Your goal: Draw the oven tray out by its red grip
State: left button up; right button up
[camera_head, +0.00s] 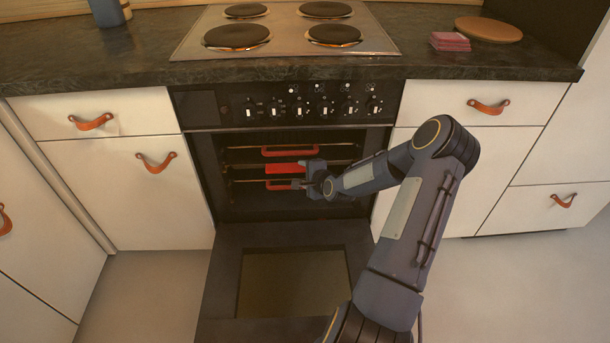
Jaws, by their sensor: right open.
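The oven (210,170) stands open under the hob, its cavity dark. An upper red grip (290,150) is a long bar across the front of an upper rack or tray. Below it a lower red grip (282,185) shows in a similar place, partly hidden at its right end by my right gripper. A solid red piece (284,169) lies between the two; I cannot tell what it belongs to. My right gripper (302,177) is open at the right ends of the lower red parts; contact cannot be made out. My left gripper is not in view.
The oven door (225,275) hangs folded down in front of the cavity. White drawers with leather pulls (92,122) flank the oven. A blue container (106,12), pink stack (450,41) and round board (488,29) stand on the dark counter (120,62).

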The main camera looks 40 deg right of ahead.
aim_at(294, 170)
jog(key=b+x, duration=0.1)
jog(key=x, duration=0.6)
jog(key=shift+w+f+b, duration=0.15)
jog(key=shift+w+b, duration=0.15)
jog(key=shift+b, duration=0.05)
grip_shut()
